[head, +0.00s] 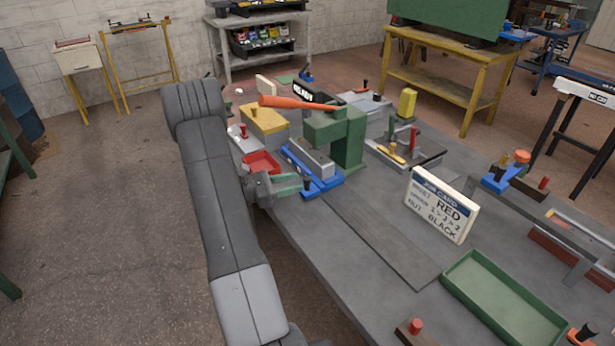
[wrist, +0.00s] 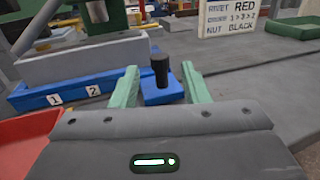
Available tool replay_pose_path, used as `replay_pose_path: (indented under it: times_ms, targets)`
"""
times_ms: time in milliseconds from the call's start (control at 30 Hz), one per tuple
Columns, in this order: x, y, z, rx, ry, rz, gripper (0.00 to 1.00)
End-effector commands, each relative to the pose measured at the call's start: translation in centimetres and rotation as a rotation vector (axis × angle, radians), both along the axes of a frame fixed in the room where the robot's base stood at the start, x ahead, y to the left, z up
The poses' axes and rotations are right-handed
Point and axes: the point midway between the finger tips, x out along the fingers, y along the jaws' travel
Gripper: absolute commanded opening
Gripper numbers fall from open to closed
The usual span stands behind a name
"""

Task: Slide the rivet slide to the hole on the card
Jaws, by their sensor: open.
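The rivet slide is a blue base (head: 322,187) with a long grey block on it, under the green press (head: 345,135). In the wrist view its blue side (wrist: 30,98) carries labels 1 and 2. A black upright knob (wrist: 160,68) stands on a blue tab at its near end. My gripper (wrist: 160,88) is open, its two green fingers either side of the knob as seen from the wrist; I cannot tell if they touch it. The white job card (head: 442,205) reads rivet RED and nut BLACK; its order line is small, seemingly 1>3>2 in the wrist view.
A red tray (head: 262,161) lies just left of the slide, close to my gripper. The press has an orange lever (head: 300,104). A green tray (head: 503,300) lies at the front right. The bench between slide and card is clear.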

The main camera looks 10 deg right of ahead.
Motion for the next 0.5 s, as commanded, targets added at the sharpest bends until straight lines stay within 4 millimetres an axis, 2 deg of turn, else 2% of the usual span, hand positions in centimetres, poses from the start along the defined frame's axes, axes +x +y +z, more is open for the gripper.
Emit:
replay_pose_path:
  times_ms: [33, 200, 500]
  targets:
    - [0.0, -1.1, 0.2, 0.001, 0.002, -0.005, 0.42]
    - [0.3, -3.6, 0.2, 0.000, 0.000, -0.003, 0.42]
    - [0.4, -5.3, 0.0, 0.001, -0.001, 0.000, 0.42]
